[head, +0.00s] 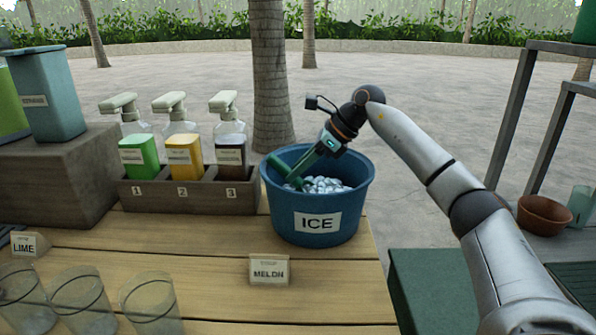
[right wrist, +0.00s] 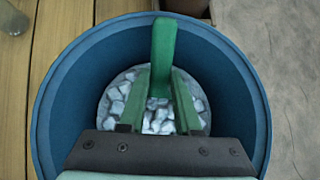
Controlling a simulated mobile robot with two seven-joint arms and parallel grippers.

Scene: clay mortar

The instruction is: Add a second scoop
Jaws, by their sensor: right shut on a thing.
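The blue bucket labelled ICE (head: 272,200) stands at the right end of the wooden counter, with clear ice cubes (head: 328,184) inside. My right gripper (head: 298,178) reaches down into it and is shut on a green scoop (head: 280,168). In the right wrist view the scoop (right wrist: 163,55) sits between my fingers (right wrist: 160,98), above the ice (right wrist: 112,106). I cannot make out the scoop's bowl or its load. Clear glasses (head: 80,300) stand at the front left; I cannot tell what is in them. My left gripper is out of view.
A holder numbered 1 to 3 (head: 190,199) with pump bottles stands left of the bucket. A MELON card (head: 269,270) and a LIME card (head: 27,244) stand on the counter (head: 200,240). A brown bowl (head: 545,214) sits at the right. The front middle counter is mostly clear.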

